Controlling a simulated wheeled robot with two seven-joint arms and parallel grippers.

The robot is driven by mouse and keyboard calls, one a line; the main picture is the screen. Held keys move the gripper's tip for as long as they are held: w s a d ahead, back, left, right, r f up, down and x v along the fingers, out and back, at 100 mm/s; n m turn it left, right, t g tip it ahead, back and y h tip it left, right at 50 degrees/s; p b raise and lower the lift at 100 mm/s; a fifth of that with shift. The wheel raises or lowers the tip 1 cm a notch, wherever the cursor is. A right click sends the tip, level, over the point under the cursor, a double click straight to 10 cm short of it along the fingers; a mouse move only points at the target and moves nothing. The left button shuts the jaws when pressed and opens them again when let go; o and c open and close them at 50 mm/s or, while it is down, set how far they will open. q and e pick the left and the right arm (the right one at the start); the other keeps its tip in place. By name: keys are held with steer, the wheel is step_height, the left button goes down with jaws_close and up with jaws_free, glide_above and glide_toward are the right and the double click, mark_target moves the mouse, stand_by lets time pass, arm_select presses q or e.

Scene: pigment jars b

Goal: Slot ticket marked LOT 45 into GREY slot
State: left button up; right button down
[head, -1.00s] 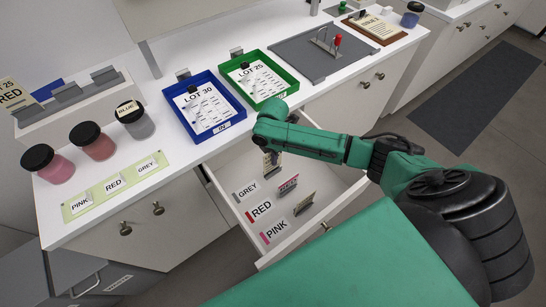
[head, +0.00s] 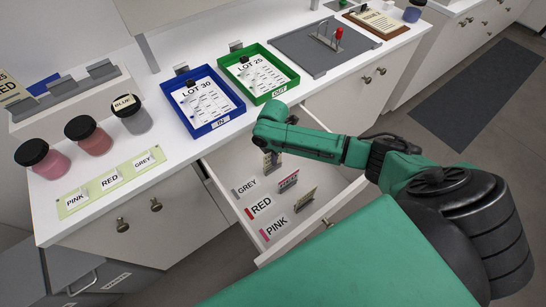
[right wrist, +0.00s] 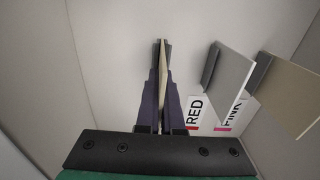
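My right gripper (head: 271,161) reaches down into the open drawer (head: 222,187), at its far end by the GREY label (head: 245,187). In the right wrist view its two dark fingers (right wrist: 163,75) are close together on a thin cream ticket (right wrist: 165,62), seen almost edge-on. A dark upright piece stands against the ticket's far end. I cannot read the ticket's marking or tell whether it sits in the GREY slot. The RED label (head: 260,207) and PINK label (head: 273,228) each have a slot with an upright card beside them. My left gripper is not in view.
On the counter are a blue tray (head: 238,108) with a LOT 30 sheet, a green tray (head: 294,77) with a LOT 25 sheet, and several pigment jars (head: 88,136). The drawer walls are close around my right gripper.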

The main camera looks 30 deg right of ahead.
steer(key=shift+f, duration=0.35)
steer(key=shift+r, duration=0.1)
steer(key=c, duration=1)
jaws_free()
step_height(320, 180, up, 6)
steer(key=p, duration=0.7)
steer(key=shift+r, duration=0.1)
steer(key=shift+f, duration=0.25)
